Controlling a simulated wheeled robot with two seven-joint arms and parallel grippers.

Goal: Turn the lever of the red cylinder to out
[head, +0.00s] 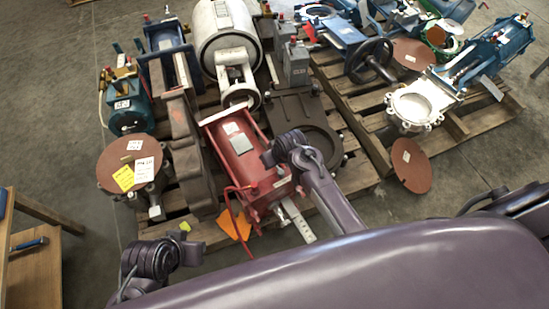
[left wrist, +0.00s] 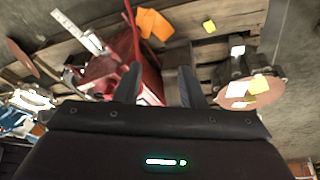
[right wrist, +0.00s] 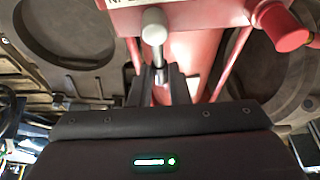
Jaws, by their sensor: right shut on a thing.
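The red cylinder (head: 240,150) lies on a wooden pallet in the head view, with a pale label on its top. My right gripper reaches its right side there; its fingertips are hard to see. In the right wrist view the red cylinder (right wrist: 205,17) fills the top, and a lever with a grey rounded end (right wrist: 153,27) stands out from it. My right gripper (right wrist: 162,78) is shut on the lever's thin part. My left gripper (left wrist: 160,85) is open and empty in the left wrist view, pointing towards the pallet with the red cylinder (left wrist: 120,68) beyond.
A brown round disc (head: 130,160) with yellow and white tags stands left of the cylinder. A white valve (head: 228,40) lies behind. An orange tag (head: 236,224) hangs at the near end. A wooden table (head: 35,270) is at the lower left. Bare floor surrounds the pallets.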

